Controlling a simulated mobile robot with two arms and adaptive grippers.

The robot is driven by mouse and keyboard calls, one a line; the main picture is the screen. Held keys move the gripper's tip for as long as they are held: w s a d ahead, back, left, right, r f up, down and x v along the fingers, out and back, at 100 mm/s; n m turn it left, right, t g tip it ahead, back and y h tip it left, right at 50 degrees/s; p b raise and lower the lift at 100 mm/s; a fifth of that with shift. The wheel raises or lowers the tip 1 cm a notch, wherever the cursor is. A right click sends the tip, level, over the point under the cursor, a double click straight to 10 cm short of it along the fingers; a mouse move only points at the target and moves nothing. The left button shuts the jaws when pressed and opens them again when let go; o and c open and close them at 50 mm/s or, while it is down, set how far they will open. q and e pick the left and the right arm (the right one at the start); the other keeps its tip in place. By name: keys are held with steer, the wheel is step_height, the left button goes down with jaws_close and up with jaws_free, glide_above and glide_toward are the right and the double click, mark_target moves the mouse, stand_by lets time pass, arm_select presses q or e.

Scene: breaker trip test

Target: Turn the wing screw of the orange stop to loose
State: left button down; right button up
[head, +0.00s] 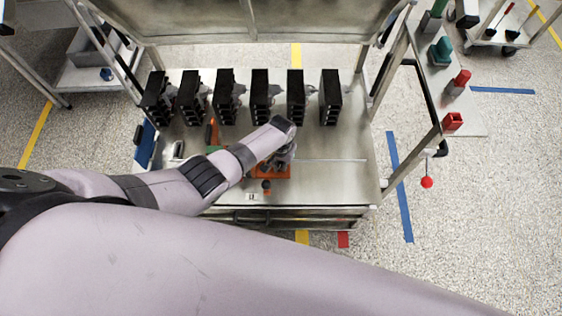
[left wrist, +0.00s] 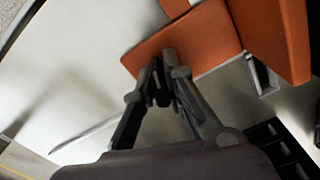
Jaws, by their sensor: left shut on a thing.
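The orange stop (head: 270,172) sits on the metal bench, partly hidden under my left wrist in the head view. In the left wrist view it shows as a flat orange plate (left wrist: 208,38) with a taller orange block (left wrist: 272,35). My left gripper (head: 278,163) is at the stop. In the left wrist view its fingertips (left wrist: 166,62) are close together at the plate's edge, shut on a small dark part that looks like the wing screw (left wrist: 158,88). The fingers hide most of it, so its angle cannot be told. My right gripper is out of view.
Several black breakers (head: 260,95) stand in a row along the back of the bench (head: 335,182). A small orange and black piece (head: 266,186) is in front of the stop. The bench's right part is clear. A red-ball lever (head: 427,182) hangs at the right side.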

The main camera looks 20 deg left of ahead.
mark_target(281, 164)
arm_select(q)
steer(key=shift+n, duration=1)
steer(key=shift+p, duration=0.3)
steer(key=c, duration=1.6)
jaws_free()
steer(key=shift+n, duration=0.3)
steer(key=shift+o, duration=0.2)
step_height(281, 164, up, 12)
